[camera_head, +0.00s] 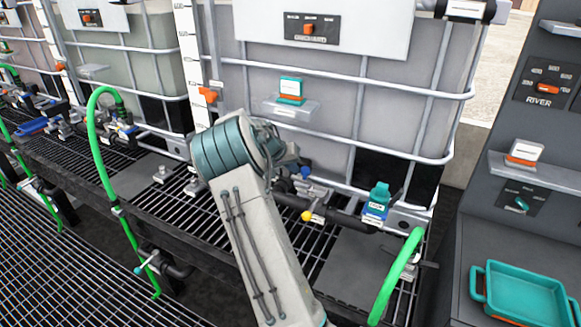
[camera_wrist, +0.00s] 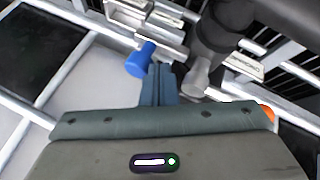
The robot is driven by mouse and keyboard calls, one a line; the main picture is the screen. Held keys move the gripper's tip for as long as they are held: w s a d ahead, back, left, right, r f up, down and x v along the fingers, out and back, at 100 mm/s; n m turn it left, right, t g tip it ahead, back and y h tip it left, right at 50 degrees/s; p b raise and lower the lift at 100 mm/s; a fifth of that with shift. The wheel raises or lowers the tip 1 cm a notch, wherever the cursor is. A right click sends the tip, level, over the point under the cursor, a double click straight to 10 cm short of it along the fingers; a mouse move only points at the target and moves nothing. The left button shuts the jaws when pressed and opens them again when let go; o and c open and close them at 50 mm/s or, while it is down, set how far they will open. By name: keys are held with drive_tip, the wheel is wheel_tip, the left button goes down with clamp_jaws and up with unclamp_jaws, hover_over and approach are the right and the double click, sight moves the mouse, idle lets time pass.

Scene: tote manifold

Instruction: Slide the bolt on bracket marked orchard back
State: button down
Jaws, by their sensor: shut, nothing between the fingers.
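A bolt with a round blue knob (camera_wrist: 140,60) sits on a metal bracket (camera_wrist: 158,32) at the top of the wrist view. In the head view the blue knob (camera_head: 305,172) shows just right of my arm's end, above the grated deck. My gripper (camera_wrist: 159,72) is shut and empty, its fingertips close beside the knob, on its right; I cannot tell if they touch. In the head view my arm hides most of the gripper. A white label (camera_wrist: 247,62) lies right of the bracket; its word is too blurred to read surely.
A dark pipe (camera_head: 345,219) with a yellow ball (camera_head: 306,215) runs below the bracket. A teal-capped fitting (camera_head: 379,196) stands right of it. The caged white tank (camera_head: 400,105) rises behind. A green hose (camera_head: 395,277) curves at front right. A teal tray (camera_head: 525,268) lies on the right-hand counter.

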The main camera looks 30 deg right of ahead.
drive_tip(key=s+d+b, duration=0.1)
drive_tip(key=s, duration=0.1)
drive_tip(key=s+d+b, duration=0.1)
drive_tip(key=shift+s+d, duration=0.1)
drive_tip(key=shift+s, duration=0.25)
drive_tip(key=w+a+r+b, duration=0.1)
drive_tip(key=a+r+b, duration=0.1)
drive_tip(key=a+r, duration=0.6)
drive_tip(key=shift+w+a, duration=0.35)
drive_tip(key=shift+a, duration=0.35)
